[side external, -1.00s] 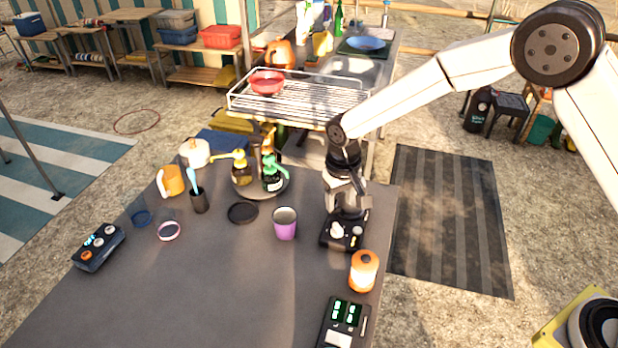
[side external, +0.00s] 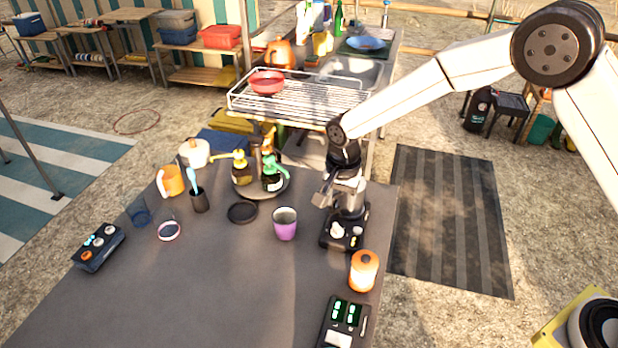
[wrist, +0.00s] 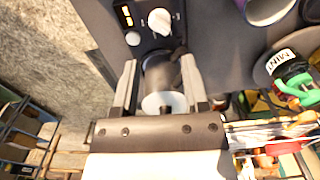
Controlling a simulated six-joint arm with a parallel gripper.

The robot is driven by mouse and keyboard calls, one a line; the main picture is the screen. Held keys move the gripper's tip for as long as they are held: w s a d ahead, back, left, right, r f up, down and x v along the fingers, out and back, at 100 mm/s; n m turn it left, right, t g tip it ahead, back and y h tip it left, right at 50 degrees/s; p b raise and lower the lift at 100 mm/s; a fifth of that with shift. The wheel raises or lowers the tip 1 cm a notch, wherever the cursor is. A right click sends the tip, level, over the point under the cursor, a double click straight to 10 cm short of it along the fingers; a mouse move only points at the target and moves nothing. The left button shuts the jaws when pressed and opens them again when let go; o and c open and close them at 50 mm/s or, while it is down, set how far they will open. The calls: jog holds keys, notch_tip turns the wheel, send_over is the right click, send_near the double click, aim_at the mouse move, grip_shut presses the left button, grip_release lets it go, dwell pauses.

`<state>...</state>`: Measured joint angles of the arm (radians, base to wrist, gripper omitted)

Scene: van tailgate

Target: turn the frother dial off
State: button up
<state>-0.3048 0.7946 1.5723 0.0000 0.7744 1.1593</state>
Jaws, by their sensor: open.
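The frother (side external: 343,238) is a black base with a white dial (side external: 337,230), near the right edge of the grey table. In the wrist view the white dial (wrist: 159,21) has a pointed side, with a smaller white knob (wrist: 133,38) and a lit orange display (wrist: 126,16) beside it. A metallic cylinder (side external: 352,200) stands at the back of the base. My gripper (side external: 332,192) is open above the base, apart from the dial. In the wrist view my gripper's (wrist: 158,63) fingers show on either side of the cylinder; contact with it is unclear.
A purple cup (side external: 285,224) stands left of the frother, and an orange-and-white canister (side external: 363,270) in front. A black box with knobs (side external: 98,248) lies at the table's left. Pump bottles (side external: 272,175) stand behind. The front middle of the table is clear.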

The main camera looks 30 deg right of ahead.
aim_at(338, 226)
jog(key=m, duration=0.8)
jog(key=shift+m, duration=0.3)
jog(key=shift+f, duration=0.15)
jog(key=shift+f, duration=3.75)
grip_shut()
